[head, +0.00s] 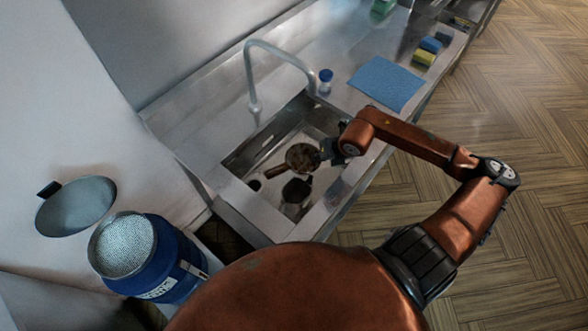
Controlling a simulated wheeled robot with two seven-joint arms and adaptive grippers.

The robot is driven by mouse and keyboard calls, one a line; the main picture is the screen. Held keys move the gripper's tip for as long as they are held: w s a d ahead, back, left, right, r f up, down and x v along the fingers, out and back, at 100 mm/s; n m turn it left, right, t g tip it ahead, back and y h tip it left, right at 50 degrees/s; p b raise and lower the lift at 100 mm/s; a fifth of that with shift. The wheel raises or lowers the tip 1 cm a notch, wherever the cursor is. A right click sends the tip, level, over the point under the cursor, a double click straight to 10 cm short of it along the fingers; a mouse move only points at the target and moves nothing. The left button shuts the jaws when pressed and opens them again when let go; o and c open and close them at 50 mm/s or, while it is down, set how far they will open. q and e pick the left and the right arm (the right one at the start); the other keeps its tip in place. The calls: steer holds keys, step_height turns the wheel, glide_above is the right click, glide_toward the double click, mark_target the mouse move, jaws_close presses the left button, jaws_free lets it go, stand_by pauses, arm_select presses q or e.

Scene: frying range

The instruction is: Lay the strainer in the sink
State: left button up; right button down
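The sink (232,160) is a steel basin set in the counter. A brown, round-headed strainer (300,156) shows over the basin, its short handle pointing to the lower left. My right gripper (326,150) is at the right edge of the strainer's round head, over the sink. Its fingers are small and dark, so whether they grip the strainer or only lie beside it is unclear. Whether the strainer touches the sink floor cannot be told. My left gripper is out of view.
A curved tap (250,75) stands behind the sink. A blue-capped bottle (325,82), a blue cloth (386,83) and sponges (424,57) lie farther along the counter. A blue drum (170,262) with its round lid (76,206) raised stands at left. Wooden floor at right is clear.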

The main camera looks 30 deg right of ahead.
steer(key=w+d+f+b, duration=0.1)
steer(key=w+d+f, duration=0.3)
steer(key=d+f, duration=0.1)
steer(key=w+d+f+b, duration=0.1)
steer(key=w+d+f, duration=0.4)
steer(key=shift+w+f, duration=0.3)
steer(key=shift+f, duration=0.05)
steer(key=shift+w+d+f, duration=0.15)
steer(key=shift+d+f, duration=0.1)
steer(key=shift+f, duration=0.15)
step_height(320, 180, down, 3)
steer(key=shift+b, duration=0.4)
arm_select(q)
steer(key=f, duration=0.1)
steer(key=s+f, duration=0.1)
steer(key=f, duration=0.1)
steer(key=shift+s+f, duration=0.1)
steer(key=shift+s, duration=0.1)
arm_select(e)
steer(key=shift+r, duration=0.1)
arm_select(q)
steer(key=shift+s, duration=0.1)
arm_select(e)
steer(key=c, duration=2.2)
jaws_free()
steer(key=shift+o, duration=0.2)
